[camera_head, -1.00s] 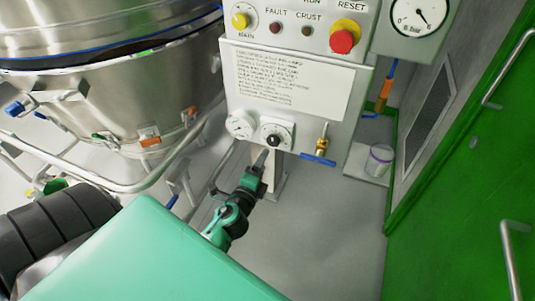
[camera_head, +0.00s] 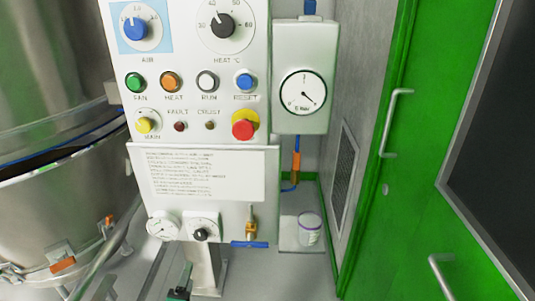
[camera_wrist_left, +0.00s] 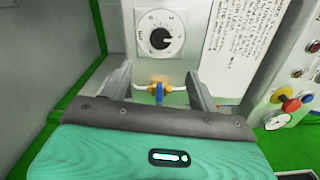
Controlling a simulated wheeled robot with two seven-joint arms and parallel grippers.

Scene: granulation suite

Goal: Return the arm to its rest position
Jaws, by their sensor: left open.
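My left gripper (camera_head: 187,270) shows at the bottom edge of the head view, partly cut off, below the lower edge of the control panel. In the left wrist view its two grey fingers (camera_wrist_left: 160,80) stand wide apart with nothing held between them. A small black knob on a white plate (camera_head: 201,234) sits low on the panel, above the gripper. A black knob dial also shows in the left wrist view (camera_wrist_left: 161,38), beyond the fingertips. My right gripper is in neither view.
A brass valve with a blue handle (camera_head: 250,242) is right of the knob. A red emergency button (camera_head: 243,125) and pressure gauge (camera_head: 303,92) are higher. A steel vessel (camera_head: 60,215) stands left, a green door (camera_head: 410,210) right. A white tub (camera_head: 309,228) stands on a low ledge.

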